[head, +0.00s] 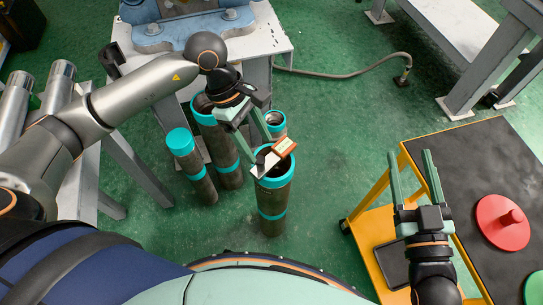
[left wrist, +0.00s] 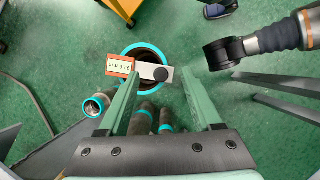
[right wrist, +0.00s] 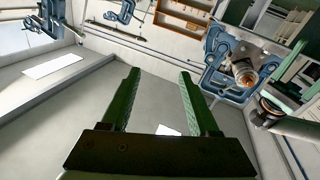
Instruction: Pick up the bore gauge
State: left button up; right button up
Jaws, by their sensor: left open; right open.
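The bore gauge shows as a pale bar with a black knob and an orange-red block with a pale label (head: 284,147). It lies over the mouth of a dark pipe with a teal rim (head: 272,205). In the left wrist view the bore gauge (left wrist: 148,70) spans the pipe's opening. My left gripper (head: 263,152) is open at the gauge, its fingertips on either side of the bar's knob end. I cannot tell whether they touch it. My right gripper (head: 411,156) is open and empty beside the yellow cart; its open fingers show in the right wrist view (right wrist: 158,75).
Several other teal-ended pipes (head: 186,160) stand behind and left of the gauge's pipe. A steel table (head: 272,45) with a blue vise is behind them. The yellow cart (head: 372,225) with a dark top holds a red disc (head: 502,222). Green floor between is clear.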

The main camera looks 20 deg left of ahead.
aim_at(259, 159)
dwell(0.4)
